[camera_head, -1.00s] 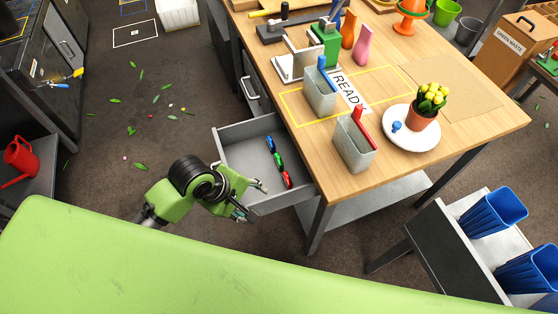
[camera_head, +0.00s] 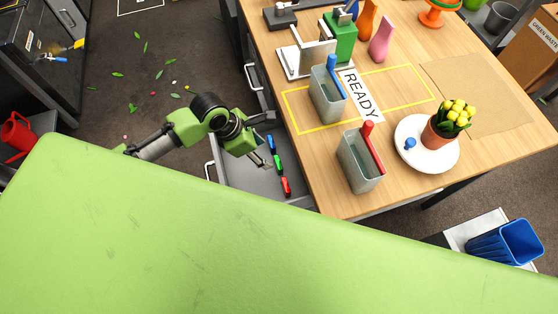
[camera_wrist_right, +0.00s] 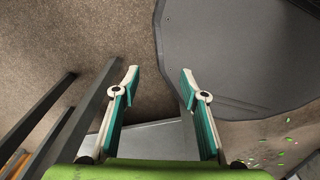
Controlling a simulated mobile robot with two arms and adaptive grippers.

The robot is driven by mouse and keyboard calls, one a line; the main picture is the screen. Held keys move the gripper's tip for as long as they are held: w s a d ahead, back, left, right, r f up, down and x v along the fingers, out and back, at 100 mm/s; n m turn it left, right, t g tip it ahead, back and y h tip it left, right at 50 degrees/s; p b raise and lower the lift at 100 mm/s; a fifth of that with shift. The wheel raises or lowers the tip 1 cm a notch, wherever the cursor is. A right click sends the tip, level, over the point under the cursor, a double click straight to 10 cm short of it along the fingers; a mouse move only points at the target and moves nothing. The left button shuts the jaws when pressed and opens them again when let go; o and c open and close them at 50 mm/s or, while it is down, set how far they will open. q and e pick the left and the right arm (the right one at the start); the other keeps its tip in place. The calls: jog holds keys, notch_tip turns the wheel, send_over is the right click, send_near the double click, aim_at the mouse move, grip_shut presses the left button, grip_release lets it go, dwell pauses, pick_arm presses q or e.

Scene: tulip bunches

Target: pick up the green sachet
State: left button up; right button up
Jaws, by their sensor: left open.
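The small green sachet (camera_head: 278,162) lies in the open grey drawer (camera_head: 239,177) in the head view. It lies between a blue sachet (camera_head: 271,144) and a red sachet (camera_head: 286,186) in a short row. My left gripper (camera_head: 267,141) is open and empty over the drawer, just left of the row, with its fingers pointing right towards the blue and green sachets. I cannot tell its exact height above them. My right gripper (camera_wrist_right: 160,72) shows only in the right wrist view, with its fingers apart and nothing between them.
The wooden table (camera_head: 400,185) stands right of the drawer. On it are a container with a blue handle (camera_head: 327,95), a container with a red handle (camera_head: 358,165) and a plate (camera_head: 440,163) with potted yellow tulips (camera_head: 441,130). The table edge borders the drawer.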

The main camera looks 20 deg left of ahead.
aim_at(278, 162)
pick_arm(q)
jog(key=x, duration=0.6)
jog(key=shift+w+d+f, duration=0.1)
jog(key=shift+w+d, duration=0.1)
jog(key=shift+d, duration=0.1)
jog(key=shift+x, duration=1.2)
jog(key=shift+w+d+f, duration=0.1)
jog(key=shift+d+f, duration=0.1)
jog(key=shift+f, duration=0.1)
jog(key=c, duration=0.5)
pick_arm(e)
jog(key=shift+s+d+f, duration=0.4)
jog(key=shift+s, duration=0.15)
